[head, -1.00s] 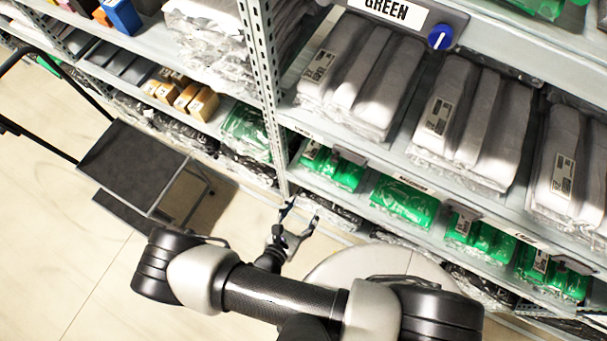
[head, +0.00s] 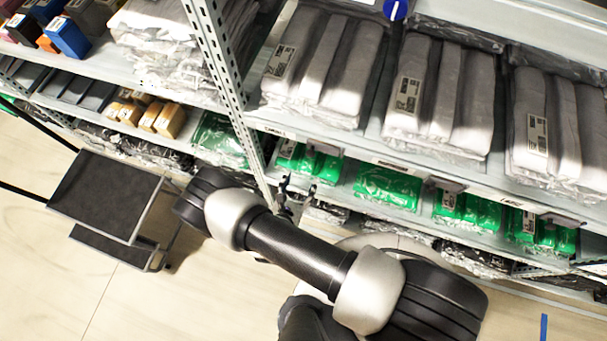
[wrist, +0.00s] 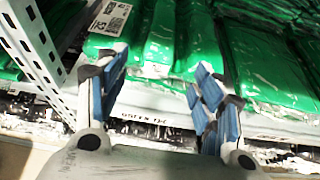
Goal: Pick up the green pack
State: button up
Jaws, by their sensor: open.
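Several green packs in clear wrap lie on the lower shelf in the head view. One with white labels (head: 310,162) is just right of the upright post, and a wider one (head: 387,186) is to its right. My gripper (head: 296,188) is at the shelf front, just below the labelled packs. In the wrist view my gripper (wrist: 160,68) is open and empty, its blue-padded fingers spread before a labelled green pack (wrist: 158,32). Another green pack (wrist: 272,62) lies to the right. Whether a fingertip touches a pack, I cannot tell.
A perforated metal post (head: 232,95) stands left of my gripper; it is also close at left in the wrist view (wrist: 38,60). Grey-white packs (head: 325,65) fill the shelf above. A dark-topped cart (head: 105,195) stands on the floor at left.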

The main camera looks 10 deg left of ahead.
aim_at(306, 171)
jog(key=b+x, duration=0.1)
jog(key=x, duration=0.4)
jog(key=shift+c, duration=0.2)
jog(key=c, duration=1.2)
